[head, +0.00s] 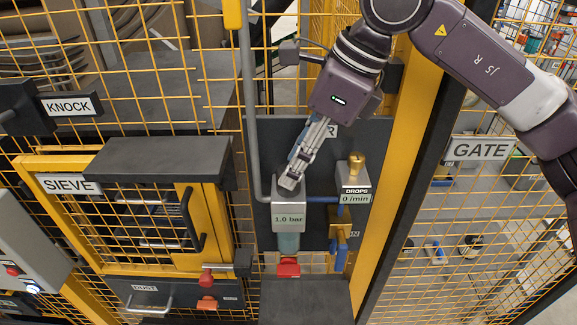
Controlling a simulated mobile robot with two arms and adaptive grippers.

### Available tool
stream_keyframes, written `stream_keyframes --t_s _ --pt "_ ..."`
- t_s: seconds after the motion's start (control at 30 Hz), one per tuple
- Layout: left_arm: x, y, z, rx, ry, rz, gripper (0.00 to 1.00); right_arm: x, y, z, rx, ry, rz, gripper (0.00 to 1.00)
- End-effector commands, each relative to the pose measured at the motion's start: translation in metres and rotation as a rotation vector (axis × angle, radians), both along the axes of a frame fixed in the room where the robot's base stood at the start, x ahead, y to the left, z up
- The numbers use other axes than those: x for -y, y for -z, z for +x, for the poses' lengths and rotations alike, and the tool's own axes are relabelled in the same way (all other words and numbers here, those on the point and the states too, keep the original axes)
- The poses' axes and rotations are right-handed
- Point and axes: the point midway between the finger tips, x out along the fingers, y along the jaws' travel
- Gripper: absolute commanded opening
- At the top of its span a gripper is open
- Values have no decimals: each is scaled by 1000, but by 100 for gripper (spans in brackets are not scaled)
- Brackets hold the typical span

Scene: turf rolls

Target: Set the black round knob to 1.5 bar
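The pressure regulator (289,213) is a grey block on a dark panel, and its display reads 1.0 bar. A clear bowl (288,244) hangs under it. My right gripper (290,181) reaches down from above, with its fingertips at the top of the regulator, where the black round knob sits. The fingertips cover nearly all of the knob. Its setting mark does not show, and I cannot tell whether the fingers touch it. The fingers appear close together, seen from the side. My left gripper is not in view.
Right of the regulator stands an oiler (354,182) with a brass top, reading 0 /min. A grey pipe (250,110) runs down on the left. A yellow post (402,160) stands right of the panel. A dark ledge (305,302) lies below. Yellow mesh surrounds the area.

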Motion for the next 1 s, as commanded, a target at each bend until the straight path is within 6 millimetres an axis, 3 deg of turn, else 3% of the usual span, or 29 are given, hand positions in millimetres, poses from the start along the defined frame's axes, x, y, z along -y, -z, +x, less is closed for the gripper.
stream_keyframes --t_s 0.2,0.53,0.8,1.0 --pt "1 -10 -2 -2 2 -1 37 -10 22 2 -2 -1 0 37" --pt "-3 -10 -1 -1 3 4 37 -11 27 3 1 -1 1 37" --pt "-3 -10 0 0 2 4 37 -11 27 2 1 -1 1 7" --pt "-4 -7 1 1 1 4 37 -11 28 3 1 8 1 5"
